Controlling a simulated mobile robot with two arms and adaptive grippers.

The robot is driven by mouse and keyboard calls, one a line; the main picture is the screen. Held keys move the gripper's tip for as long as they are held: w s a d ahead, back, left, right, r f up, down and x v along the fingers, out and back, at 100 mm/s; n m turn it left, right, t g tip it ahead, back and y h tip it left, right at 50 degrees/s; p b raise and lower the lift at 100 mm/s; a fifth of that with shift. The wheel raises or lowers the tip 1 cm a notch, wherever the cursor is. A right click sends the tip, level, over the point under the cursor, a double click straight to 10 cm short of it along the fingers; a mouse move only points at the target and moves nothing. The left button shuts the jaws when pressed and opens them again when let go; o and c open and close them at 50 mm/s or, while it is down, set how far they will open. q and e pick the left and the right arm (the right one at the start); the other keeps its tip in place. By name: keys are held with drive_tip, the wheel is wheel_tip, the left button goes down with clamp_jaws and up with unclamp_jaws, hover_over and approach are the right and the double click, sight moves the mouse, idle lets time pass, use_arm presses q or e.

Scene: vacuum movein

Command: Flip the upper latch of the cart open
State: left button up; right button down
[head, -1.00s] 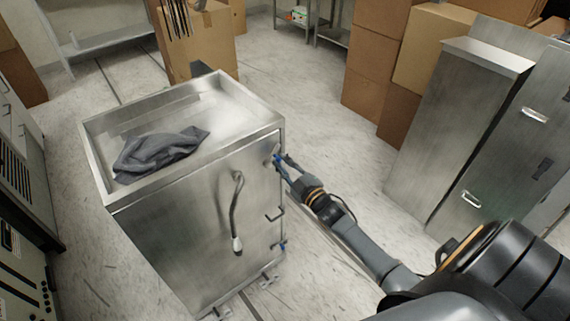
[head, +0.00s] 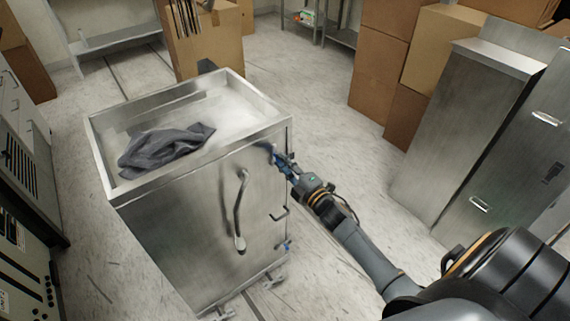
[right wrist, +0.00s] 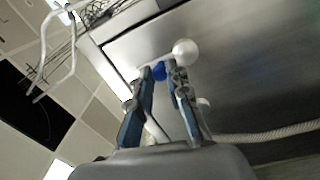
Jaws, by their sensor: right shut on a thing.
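My right gripper (head: 277,158) is at the upper right edge of the cart's door, where the upper latch sits. In the right wrist view the right gripper (right wrist: 160,82) has its fingers close together around the blue part of the upper latch (right wrist: 159,71). A white ball end (right wrist: 185,52) shows beside the fingertips. The lower latch (head: 284,246), also blue, is on the same edge near the bottom. The latch's exact angle is partly hidden by the fingers. My left gripper is out of view.
A grey cloth (head: 165,149) lies on the cart's top tray. Metal cabinets (head: 463,125) and cardboard boxes (head: 380,62) stand at the right. The floor between is clear.

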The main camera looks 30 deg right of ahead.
idle(0.5)
drive_tip(key=c, duration=1.3)
unclamp_jaws()
drive_tip(key=s, duration=0.8)
drive_tip(key=s+d+f, duration=0.1)
drive_tip(key=s, duration=0.3)
